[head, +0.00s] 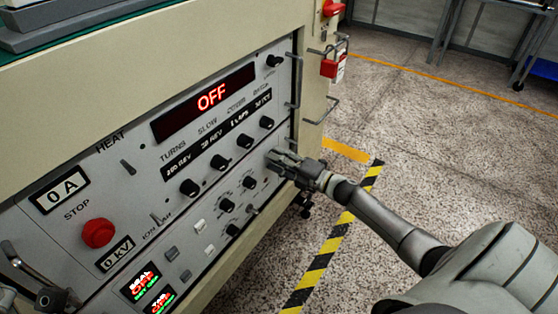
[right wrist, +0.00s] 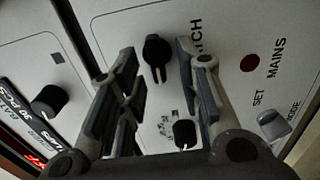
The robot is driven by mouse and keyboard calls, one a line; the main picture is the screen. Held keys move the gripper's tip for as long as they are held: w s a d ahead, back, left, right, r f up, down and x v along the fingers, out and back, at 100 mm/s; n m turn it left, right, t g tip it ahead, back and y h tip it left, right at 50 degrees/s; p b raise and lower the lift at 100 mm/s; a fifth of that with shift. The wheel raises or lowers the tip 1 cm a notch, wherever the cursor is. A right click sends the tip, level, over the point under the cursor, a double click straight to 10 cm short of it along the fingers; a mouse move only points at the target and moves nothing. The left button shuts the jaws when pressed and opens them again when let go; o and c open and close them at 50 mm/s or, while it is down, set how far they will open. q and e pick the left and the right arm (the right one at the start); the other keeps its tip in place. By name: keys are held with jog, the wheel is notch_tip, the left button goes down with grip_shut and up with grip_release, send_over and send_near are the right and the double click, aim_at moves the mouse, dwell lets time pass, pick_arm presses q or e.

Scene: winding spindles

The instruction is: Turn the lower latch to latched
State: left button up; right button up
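A black latch knob (right wrist: 157,52) with an elongated body sits on the light panel in the right wrist view, beside lettering that ends in "TCH". My right gripper (right wrist: 158,72) is open, with one finger on each side of the knob and gaps showing between. In the head view my right gripper (head: 278,160) is at the right part of the control panel and hides the knob there. Dark and metal parts at the lower left corner of the head view may be my left gripper (head: 48,298); they are cut off, so its opening is unclear.
The grey control panel (head: 130,205) carries several black knobs, a red stop button (head: 97,233) and a display (head: 205,100) reading OFF. Another black knob (head: 273,61) is at the upper right. Metal handles (head: 292,92) stick out at the panel's right edge.

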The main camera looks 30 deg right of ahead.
jog(key=v, duration=1.2)
dwell(0.5)
